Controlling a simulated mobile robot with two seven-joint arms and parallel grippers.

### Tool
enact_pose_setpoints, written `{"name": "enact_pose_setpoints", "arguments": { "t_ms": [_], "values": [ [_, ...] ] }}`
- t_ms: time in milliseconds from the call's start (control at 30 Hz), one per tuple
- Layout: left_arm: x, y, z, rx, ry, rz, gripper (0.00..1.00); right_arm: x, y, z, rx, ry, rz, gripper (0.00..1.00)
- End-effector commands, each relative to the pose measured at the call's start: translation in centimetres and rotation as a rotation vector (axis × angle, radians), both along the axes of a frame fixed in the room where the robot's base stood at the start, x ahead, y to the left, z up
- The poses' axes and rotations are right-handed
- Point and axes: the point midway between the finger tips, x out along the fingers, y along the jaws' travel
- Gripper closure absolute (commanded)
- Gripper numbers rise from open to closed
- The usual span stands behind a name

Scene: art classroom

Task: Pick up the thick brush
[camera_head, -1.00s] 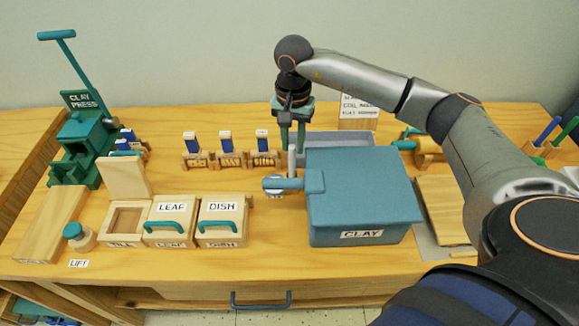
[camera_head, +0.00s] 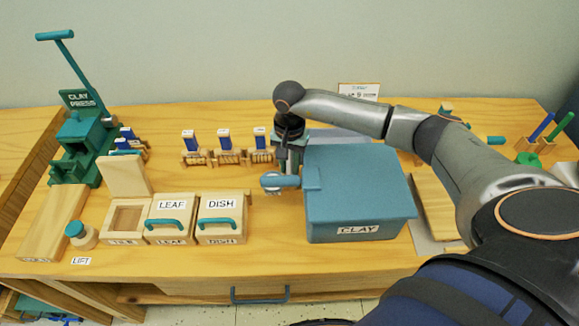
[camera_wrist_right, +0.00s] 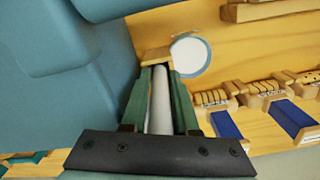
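My right gripper (camera_wrist_right: 160,100) points down beside the blue clay box in the wrist view, with its two green fingers on either side of a pale, thick, upright handle (camera_wrist_right: 160,100). This handle seems to be the thick brush. A wooden piece (camera_wrist_right: 155,56) shows at its far end. I cannot tell whether the fingers press on the handle or leave a small gap. My left gripper is not in view.
The blue clay box (camera_head: 358,195) stands close to the right of the gripper. A round white-topped piece (camera_wrist_right: 190,55) is beside the fingers. Several stamps with blue handles (camera_head: 224,140) stand to the left. The wooden table (camera_head: 270,250) is clear in front.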

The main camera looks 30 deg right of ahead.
Motion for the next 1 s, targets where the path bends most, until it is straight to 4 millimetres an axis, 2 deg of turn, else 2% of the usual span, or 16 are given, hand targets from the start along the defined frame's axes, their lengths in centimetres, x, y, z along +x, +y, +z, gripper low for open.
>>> {"name": "enact_pose_setpoints", "arguments": {
  "t_ms": [33, 233, 767, 867, 1000],
  "values": [
    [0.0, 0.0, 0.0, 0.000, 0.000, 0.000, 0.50, 0.0, 0.0, 0.0, 0.000, 0.000, 0.000, 0.79],
    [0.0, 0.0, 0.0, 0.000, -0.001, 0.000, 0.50, 0.0, 0.0, 0.1, 0.000, 0.000, 0.000, 1.00],
    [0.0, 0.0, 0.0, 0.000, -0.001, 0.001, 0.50, 0.0, 0.0, 0.2, 0.000, -0.001, 0.000, 1.00],
    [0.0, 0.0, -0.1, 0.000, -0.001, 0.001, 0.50, 0.1, 0.0, 1.0, 0.002, -0.004, 0.000, 1.00],
    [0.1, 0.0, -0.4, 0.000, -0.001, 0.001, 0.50, 0.1, 0.0, 3.5, 0.001, -0.006, 0.000, 1.00]
  ]
}}
